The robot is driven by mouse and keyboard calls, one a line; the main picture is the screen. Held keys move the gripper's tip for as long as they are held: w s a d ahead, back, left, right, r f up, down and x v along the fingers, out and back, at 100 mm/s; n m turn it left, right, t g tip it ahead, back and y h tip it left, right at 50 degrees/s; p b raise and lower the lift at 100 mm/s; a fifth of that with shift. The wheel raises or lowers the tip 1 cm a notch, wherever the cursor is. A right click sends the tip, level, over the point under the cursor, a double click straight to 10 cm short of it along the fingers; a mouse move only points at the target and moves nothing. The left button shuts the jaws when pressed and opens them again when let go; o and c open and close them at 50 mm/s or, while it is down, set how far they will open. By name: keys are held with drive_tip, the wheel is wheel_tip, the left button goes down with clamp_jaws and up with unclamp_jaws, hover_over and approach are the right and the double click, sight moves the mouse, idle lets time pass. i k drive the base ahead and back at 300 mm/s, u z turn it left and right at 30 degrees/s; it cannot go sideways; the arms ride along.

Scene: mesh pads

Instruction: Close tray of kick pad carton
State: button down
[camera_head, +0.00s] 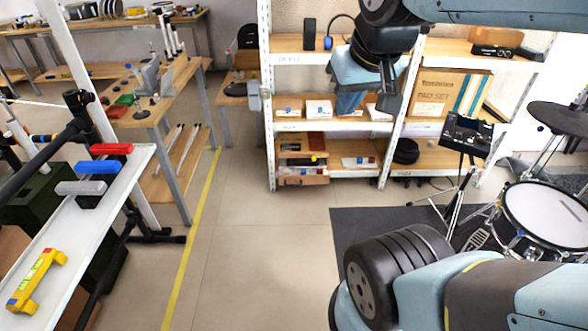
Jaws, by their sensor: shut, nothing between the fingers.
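A large brown carton (437,93) with printed lettering stands on the middle shelf at the right; I cannot read the print surely. A small brown box-like unit (303,179) with tray-like levels sits on the lowest shelf at the left, with small items in it. I cannot tell which of these is the kick pad carton, nor how far any tray is out. My gripper (352,104) hangs from the arm at the top, pointing down in front of the middle shelf, left of the large carton. It is shut and empty, and hides part of the shelf behind it.
The white shelf rack (330,127) also holds small boxes. A drum (545,214) and a stand with a black module (467,136) are at the right. A white bench (85,235) with coloured blocks is at the left. The middle floor is clear.

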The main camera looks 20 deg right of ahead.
sight(295, 178)
drive_tip(key=z, duration=0.1)
drive_tip(key=i, duration=1)
drive_tip(key=u, duration=0.1)
